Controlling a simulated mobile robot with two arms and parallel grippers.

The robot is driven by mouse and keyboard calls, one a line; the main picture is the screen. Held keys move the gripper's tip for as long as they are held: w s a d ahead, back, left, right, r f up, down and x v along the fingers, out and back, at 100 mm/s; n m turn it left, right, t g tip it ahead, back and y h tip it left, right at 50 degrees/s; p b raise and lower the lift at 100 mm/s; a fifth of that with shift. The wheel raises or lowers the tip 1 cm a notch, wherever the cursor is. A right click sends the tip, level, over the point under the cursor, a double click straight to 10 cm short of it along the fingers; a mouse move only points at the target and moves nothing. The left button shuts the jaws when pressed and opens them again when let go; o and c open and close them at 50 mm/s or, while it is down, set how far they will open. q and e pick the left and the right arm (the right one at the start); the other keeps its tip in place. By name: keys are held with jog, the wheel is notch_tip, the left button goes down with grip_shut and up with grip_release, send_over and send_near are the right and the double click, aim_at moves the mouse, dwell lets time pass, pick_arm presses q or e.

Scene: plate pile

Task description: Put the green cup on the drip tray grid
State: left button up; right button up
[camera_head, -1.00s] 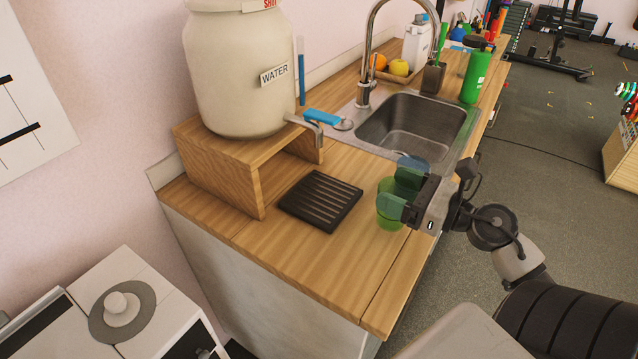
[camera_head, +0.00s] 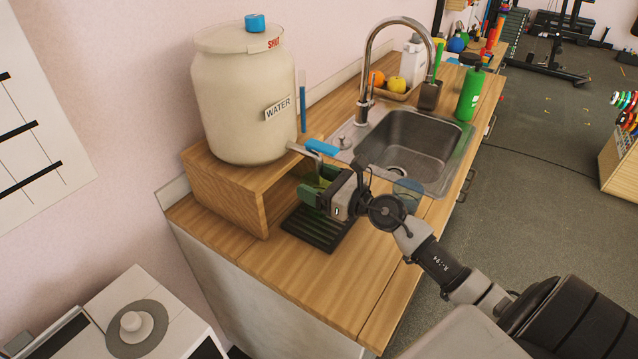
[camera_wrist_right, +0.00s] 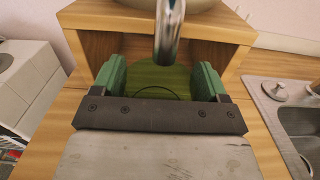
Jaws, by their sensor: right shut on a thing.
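The green cup (camera_wrist_right: 155,80) is translucent and sits between the two green fingers of my right gripper (camera_wrist_right: 158,82) in the right wrist view. In the head view my right gripper (camera_head: 320,189) is shut on it, and the fingers hide most of the cup. The black slatted drip tray (camera_head: 311,233) lies on the counter below, partly covered by the gripper. The cup is over the tray's far part, under the tap; I cannot tell whether it touches the grid. My left gripper is not in view.
The water jar (camera_head: 243,105) stands on a wooden stand (camera_head: 222,193); its metal tap (camera_wrist_right: 170,30) is close to the cup. A translucent blue cup (camera_head: 409,190) stands right of my gripper by the sink (camera_head: 412,140). The front counter is clear.

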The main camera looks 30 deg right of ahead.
jog(key=shift+f, duration=0.8)
jog(key=shift+s, duration=0.1)
jog(key=shift+d, duration=0.1)
jog(key=o, duration=0.5)
jog(key=shift+f, duration=0.15)
jog(key=shift+c, duration=0.2)
jog(key=o, duration=0.5)
jog(key=shift+c, duration=0.2)
